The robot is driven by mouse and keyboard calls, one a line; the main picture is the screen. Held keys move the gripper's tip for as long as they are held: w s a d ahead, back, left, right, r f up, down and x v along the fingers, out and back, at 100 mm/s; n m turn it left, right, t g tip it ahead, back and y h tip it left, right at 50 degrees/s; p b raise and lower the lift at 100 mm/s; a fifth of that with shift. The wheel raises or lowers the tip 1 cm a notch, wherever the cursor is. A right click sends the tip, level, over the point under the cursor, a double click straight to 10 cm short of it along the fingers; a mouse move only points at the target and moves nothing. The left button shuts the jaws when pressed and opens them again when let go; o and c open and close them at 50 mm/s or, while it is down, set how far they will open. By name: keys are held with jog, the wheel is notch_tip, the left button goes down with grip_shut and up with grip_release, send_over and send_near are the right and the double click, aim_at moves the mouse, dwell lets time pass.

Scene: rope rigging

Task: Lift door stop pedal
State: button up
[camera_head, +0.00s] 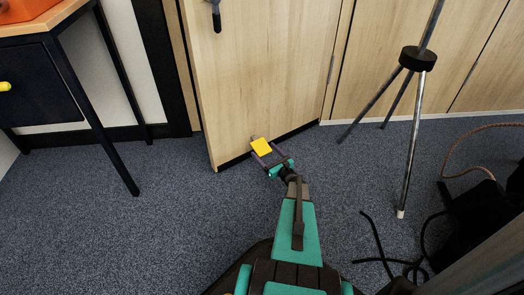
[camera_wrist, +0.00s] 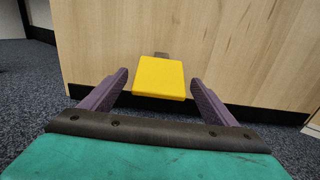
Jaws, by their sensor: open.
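The door stop pedal is a flat yellow plate (camera_head: 262,147) at the bottom of a light wood door (camera_head: 255,70). In the wrist view the yellow pedal (camera_wrist: 160,78) sticks out towards me from a small grey mount (camera_wrist: 161,55) on the door. My gripper (camera_head: 267,158) is open, with its two purple fingers on either side of the pedal. In the wrist view my gripper (camera_wrist: 158,90) shows gaps between both fingers and the pedal's sides. I cannot tell the exact height of the fingers against the pedal.
A desk with a dark drawer (camera_head: 28,85) and black legs stands at the left. A metal tripod (camera_head: 410,130) stands at the right. Black cables (camera_head: 378,245) and a dark bag lie on the right floor. Blue-grey carpet (camera_head: 130,240) is clear at the left front.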

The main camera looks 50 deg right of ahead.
aim_at(264, 150)
jog(key=shift+b+x, duration=0.35)
jog(key=shift+x, duration=1.3)
jog(key=c, duration=1.5)
jog(key=shift+a, duration=0.1)
